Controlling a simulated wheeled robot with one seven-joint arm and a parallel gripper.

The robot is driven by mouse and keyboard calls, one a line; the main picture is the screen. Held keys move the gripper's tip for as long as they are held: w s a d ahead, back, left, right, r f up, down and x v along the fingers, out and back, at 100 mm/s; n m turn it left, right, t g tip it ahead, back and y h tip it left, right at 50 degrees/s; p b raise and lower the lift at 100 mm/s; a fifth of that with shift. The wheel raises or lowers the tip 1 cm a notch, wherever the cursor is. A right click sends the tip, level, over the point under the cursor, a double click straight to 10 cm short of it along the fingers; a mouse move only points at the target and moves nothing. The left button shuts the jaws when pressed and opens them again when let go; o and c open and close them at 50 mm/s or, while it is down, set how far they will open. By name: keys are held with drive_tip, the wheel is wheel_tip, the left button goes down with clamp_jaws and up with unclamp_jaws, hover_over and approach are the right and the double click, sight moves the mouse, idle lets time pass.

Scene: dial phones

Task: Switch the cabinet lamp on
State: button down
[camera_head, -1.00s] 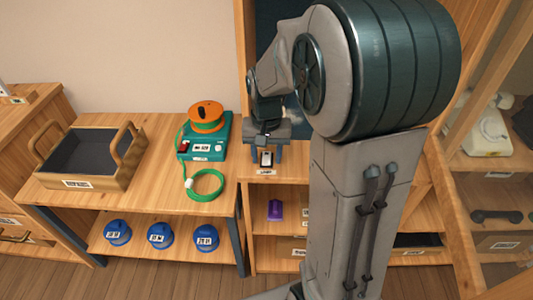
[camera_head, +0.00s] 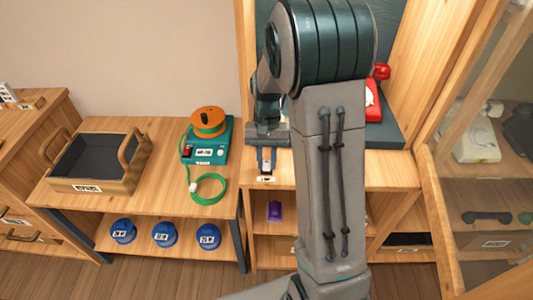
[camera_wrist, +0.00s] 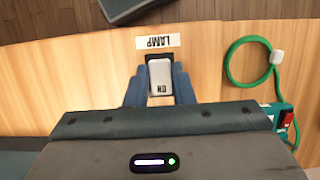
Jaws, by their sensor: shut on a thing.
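The lamp switch (camera_wrist: 160,75) is a pale rocker in a dark frame, marked ON on its gripper-side end. It sits on the wooden cabinet top beside a LAMP label (camera_wrist: 158,42). My gripper (camera_wrist: 160,88) is over the switch, with one blue finger on each side, shut on it. In the head view my gripper (camera_head: 266,160) is at the cabinet's front edge above the label (camera_head: 265,179), and the switch is mostly hidden there. The lamp itself cannot be made out.
A teal box with an orange reel (camera_head: 208,123) and a green cord (camera_head: 208,188) stands left of the gripper. A wooden tray (camera_head: 97,162) is farther left. A red telephone (camera_head: 372,100) is behind my arm. Several blue round things (camera_head: 164,235) sit on the lower shelf.

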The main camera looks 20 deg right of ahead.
sight(267, 160)
idle(0.3)
drive_tip(key=c, duration=1.2)
unclamp_jaws()
drive_tip(key=shift+c, duration=0.2)
drive_tip(key=shift+r, duration=0.1)
drive_tip(key=v, duration=0.7)
drive_tip(key=shift+w+r+p, duration=0.1)
drive_tip(key=shift+w+p, duration=0.05)
drive_tip(key=shift+p, duration=0.15)
drive_tip(key=shift+d, duration=0.1)
drive_tip(key=shift+r, duration=0.1)
drive_tip(key=s+a+r+n+t+p, duration=0.1)
drive_tip(key=s+r+n+t+p, duration=0.1)
drive_tip(key=s+r, duration=0.3)
drive_tip(key=s+a+r+n+t+h+p, duration=0.1)
drive_tip(key=s+r, duration=0.5)
drive_tip(key=s, duration=0.6)
drive_tip(key=a+n+t+p, duration=0.1)
drive_tip(key=t+p, duration=0.1)
drive_tip(key=shift+s+a+t+p, duration=0.2)
drive_tip(key=shift+a+t+p, duration=0.1)
drive_tip(key=shift+t, duration=0.1)
